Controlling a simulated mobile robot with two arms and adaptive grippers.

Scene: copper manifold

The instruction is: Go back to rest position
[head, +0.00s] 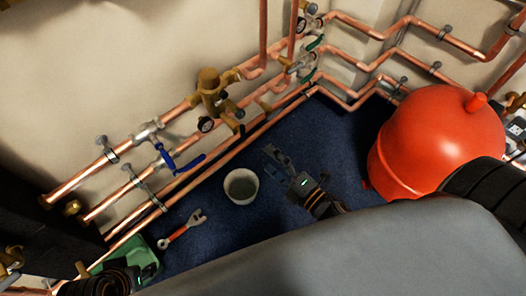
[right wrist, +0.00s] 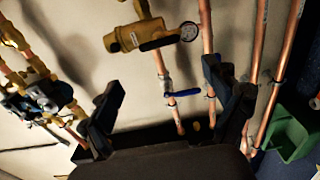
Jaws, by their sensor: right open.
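My right gripper (head: 277,156) is over the blue floor in the head view, between a white bucket and a red tank. In the right wrist view the two dark fingers of this gripper (right wrist: 164,76) stand wide apart with nothing between them. Copper pipes and a blue-handled valve (right wrist: 184,93) show beyond the fingers. My left gripper (head: 140,274) is at the bottom left of the head view, by a green bin; it is dark and partly cut off, so its fingers cannot be made out.
Copper pipes with a brass valve (head: 210,88) and a blue valve handle (head: 187,163) run along the wall. The white bucket (head: 241,186) and a red-handled wrench (head: 182,229) are on the floor. The green bin (head: 135,250) is at lower left; the red tank (head: 430,140) is at right.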

